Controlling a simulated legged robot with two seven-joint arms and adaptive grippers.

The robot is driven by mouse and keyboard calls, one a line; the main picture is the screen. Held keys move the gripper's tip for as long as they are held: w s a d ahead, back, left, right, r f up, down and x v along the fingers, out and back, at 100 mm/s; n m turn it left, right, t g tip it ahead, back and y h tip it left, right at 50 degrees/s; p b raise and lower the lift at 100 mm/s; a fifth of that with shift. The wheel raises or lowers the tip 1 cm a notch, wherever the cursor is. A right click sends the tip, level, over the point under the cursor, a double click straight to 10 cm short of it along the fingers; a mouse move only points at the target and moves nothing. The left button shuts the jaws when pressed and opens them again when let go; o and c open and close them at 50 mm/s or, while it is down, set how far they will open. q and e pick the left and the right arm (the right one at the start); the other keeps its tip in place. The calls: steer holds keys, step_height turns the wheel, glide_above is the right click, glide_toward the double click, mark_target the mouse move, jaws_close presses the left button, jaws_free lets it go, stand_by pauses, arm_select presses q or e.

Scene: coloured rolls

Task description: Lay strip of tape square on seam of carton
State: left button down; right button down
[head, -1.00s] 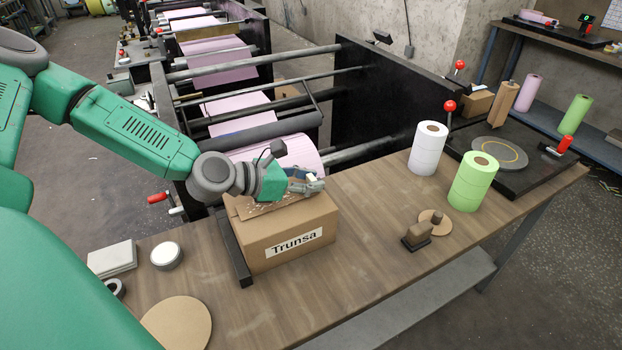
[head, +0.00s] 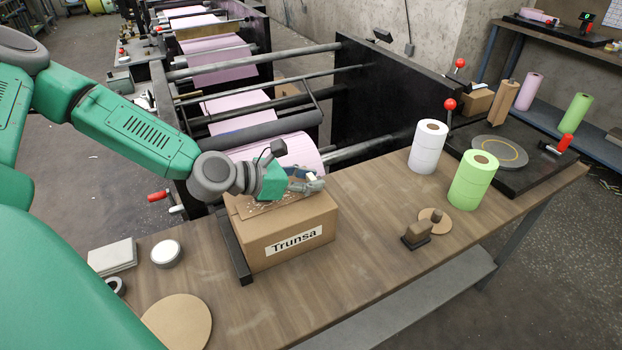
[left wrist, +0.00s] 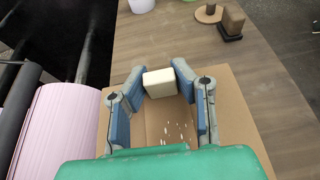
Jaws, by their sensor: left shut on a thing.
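The brown carton (head: 262,250) with a "Trunsa" label stands on the workbench, its top closed. My left gripper (head: 306,182) is low over the carton's top, near its far right part. In the left wrist view, its fingers are shut on a small cream block (left wrist: 159,83), just above or touching the carton top (left wrist: 234,120); I cannot tell which. A darker brown band (left wrist: 165,122) with white specks lies between the fingers, perhaps the tape strip. The gripper hides part of the seam, so I cannot tell how square the band lies. My right gripper is not in view.
A black bar (head: 236,252) runs along the carton's left side. White (head: 427,150) and green (head: 472,182) rolls, a small brown block (head: 416,235) and a round brown disc (head: 178,322) are on the wooden workbench (head: 350,270). The roller machine stands behind.

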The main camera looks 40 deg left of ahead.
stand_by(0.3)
arm_select(q)
steer(key=c, duration=1.3)
jaws_free()
steer(key=shift+o, duration=0.2)
steer(key=o, duration=0.5)
steer(key=shift+s+a, duration=0.1)
steer(key=shift+p+v, duration=0.55)
steer(key=shift+v, duration=1)
steer(key=shift+s+a+r+p, duration=0.25)
steer(key=shift+s+a+p, duration=0.1)
steer(key=shift+s+p, duration=0.05)
steer(key=shift+s+a+r+p, duration=0.15)
steer(key=shift+s+a+p, duration=0.15)
steer(key=shift+s, duration=0.35)
